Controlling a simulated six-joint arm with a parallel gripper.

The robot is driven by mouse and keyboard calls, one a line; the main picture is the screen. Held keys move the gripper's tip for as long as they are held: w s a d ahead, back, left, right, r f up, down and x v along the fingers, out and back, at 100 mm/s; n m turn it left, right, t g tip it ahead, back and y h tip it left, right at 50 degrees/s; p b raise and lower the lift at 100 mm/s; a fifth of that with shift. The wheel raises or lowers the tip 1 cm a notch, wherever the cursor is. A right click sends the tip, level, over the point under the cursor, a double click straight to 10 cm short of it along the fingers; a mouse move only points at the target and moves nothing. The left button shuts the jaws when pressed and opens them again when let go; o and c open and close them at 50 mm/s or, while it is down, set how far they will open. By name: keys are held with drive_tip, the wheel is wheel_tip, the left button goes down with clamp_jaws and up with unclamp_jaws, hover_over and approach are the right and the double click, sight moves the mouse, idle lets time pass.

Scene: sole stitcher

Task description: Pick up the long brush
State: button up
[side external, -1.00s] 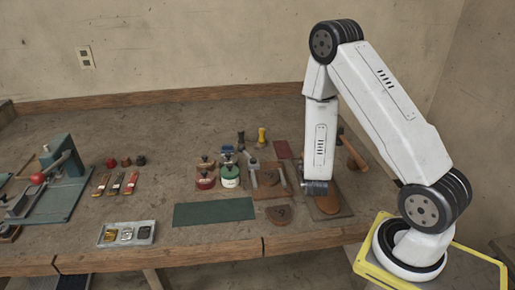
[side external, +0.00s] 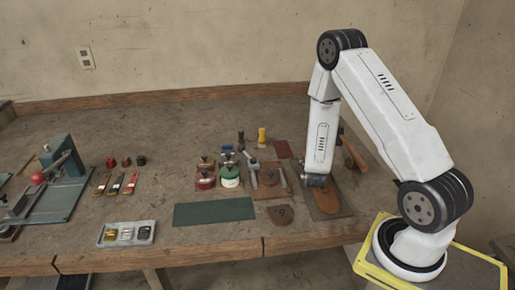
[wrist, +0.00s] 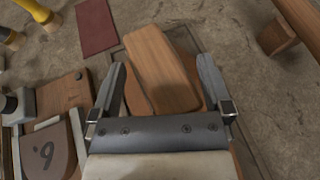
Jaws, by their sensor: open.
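The long brush (wrist: 160,68) appears as a long wooden block with rounded corners in the wrist view. It lies over a darker brown sole-shaped piece (wrist: 138,99). My gripper (wrist: 162,65) is open, with one finger on each side of the wooden block and visible gaps between. In the side view my gripper (side external: 315,181) is low over the back part of the brown sole-like shape (side external: 326,203) on a dark mat.
A wooden-handled tool (side external: 354,153) lies to the right. A dark red sheet (wrist: 97,25) lies behind. To the left are a leather piece marked with a numeral (wrist: 47,152), jars (side external: 229,177) and a green mat (side external: 214,212). A yellow-handled tool (side external: 262,137) stands further back.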

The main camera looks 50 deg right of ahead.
idle(0.4)
clamp_jaws()
drive_tip(key=shift+r, duration=0.1)
wheel_tip(320, 180, up, 10)
idle(1.1)
idle(0.5)
